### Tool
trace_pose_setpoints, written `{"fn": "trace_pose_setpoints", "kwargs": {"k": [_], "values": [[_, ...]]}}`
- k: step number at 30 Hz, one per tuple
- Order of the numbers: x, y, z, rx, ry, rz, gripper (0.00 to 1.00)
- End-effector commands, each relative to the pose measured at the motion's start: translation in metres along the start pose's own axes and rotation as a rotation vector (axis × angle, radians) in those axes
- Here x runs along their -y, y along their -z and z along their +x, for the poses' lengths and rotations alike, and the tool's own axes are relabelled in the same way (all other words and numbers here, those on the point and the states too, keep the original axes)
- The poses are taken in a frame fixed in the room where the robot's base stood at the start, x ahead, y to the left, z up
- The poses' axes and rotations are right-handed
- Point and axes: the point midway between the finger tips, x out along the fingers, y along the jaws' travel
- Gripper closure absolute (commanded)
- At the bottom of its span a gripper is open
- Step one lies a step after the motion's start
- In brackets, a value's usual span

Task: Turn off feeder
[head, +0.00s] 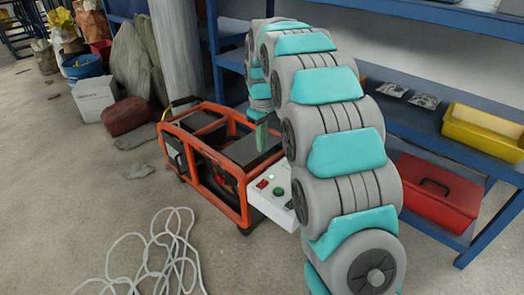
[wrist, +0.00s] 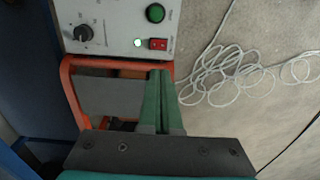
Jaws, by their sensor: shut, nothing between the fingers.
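The feeder (head: 190,137) is an orange-framed machine on the floor with a white control panel (head: 272,208) at its near end. In the wrist view the panel (wrist: 108,38) carries a red rocker switch (wrist: 158,44), a small lit green lamp (wrist: 137,42), a round green button (wrist: 155,13) and a black knob (wrist: 83,33). My gripper (wrist: 159,73) has its green fingers together and empty. In that picture the fingertips lie just below the red switch, over the feeder's frame; whether they touch anything cannot be told. The head view shows the fingers (head: 262,135) above the feeder, with my arm hiding part of the panel.
A loose white cable (head: 165,250) lies coiled on the floor in front of the feeder. A blue shelf (head: 415,125) on the right holds a yellow bin (head: 484,130) and a red toolbox (head: 432,190). Sacks and a white box (head: 95,98) stand at the back left.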

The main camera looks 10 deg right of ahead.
Motion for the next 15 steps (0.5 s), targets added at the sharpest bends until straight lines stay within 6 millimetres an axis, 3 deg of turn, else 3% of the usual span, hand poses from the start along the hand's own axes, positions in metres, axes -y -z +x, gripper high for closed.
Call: {"fn": "trace_pose_setpoints", "kwargs": {"k": [15], "values": [[0.011,-0.003,0.001,0.007,-0.141,-0.001,1.0]]}}
